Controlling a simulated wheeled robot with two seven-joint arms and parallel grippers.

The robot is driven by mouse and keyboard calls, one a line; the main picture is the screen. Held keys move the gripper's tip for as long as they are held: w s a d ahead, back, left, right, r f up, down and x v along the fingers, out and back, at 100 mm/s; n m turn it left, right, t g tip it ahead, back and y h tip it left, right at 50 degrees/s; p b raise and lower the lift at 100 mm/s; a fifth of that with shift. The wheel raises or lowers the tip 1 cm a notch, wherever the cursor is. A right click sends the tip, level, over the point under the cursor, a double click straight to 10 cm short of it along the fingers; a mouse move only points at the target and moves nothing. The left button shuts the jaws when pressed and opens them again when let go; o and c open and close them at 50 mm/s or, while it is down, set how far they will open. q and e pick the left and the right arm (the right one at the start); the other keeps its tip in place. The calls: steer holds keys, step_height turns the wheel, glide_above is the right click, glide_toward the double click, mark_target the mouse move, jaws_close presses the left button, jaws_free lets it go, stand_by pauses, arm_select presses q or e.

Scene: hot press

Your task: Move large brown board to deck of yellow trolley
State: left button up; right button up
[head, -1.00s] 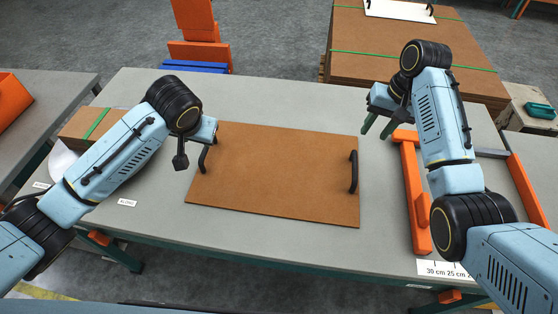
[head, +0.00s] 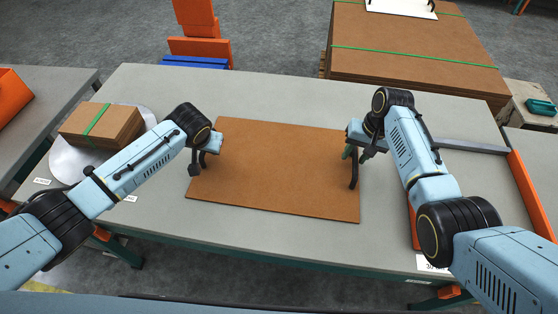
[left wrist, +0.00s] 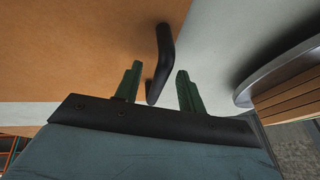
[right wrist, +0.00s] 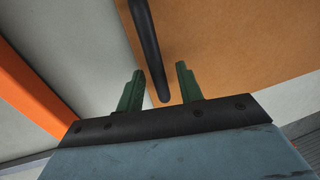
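The large brown board (head: 275,170) lies flat on the grey table, with a black handle at each short end. My left gripper (left wrist: 155,85) is open at the left handle (left wrist: 163,60); in the left wrist view the handle's near end reaches between the green fingers. My right gripper (right wrist: 160,85) is open at the right handle (right wrist: 147,45); in the right wrist view the handle's near end also lies between the fingers. Neither gripper is closed on its handle. In the head view the left fingers are mostly hidden by the wrist. I cannot identify a yellow trolley.
A strapped stack of small brown boards (head: 103,125) sits on a round metal plate (head: 72,160) at the left. An orange frame (head: 528,190) stands on the table's right side. A large strapped board stack (head: 415,50) is behind the table.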

arm_select(q)
steer(key=shift+w+a+f, duration=0.1)
steer(key=shift+w+f, duration=0.1)
steer(key=shift+f, duration=0.2)
arm_select(e)
steer(key=shift+a+f, duration=0.1)
steer(key=shift+f, duration=0.3)
arm_select(q)
jaws_close()
arm_select(e)
jaws_close()
steer(key=shift+w, duration=0.1)
stand_by(0.5)
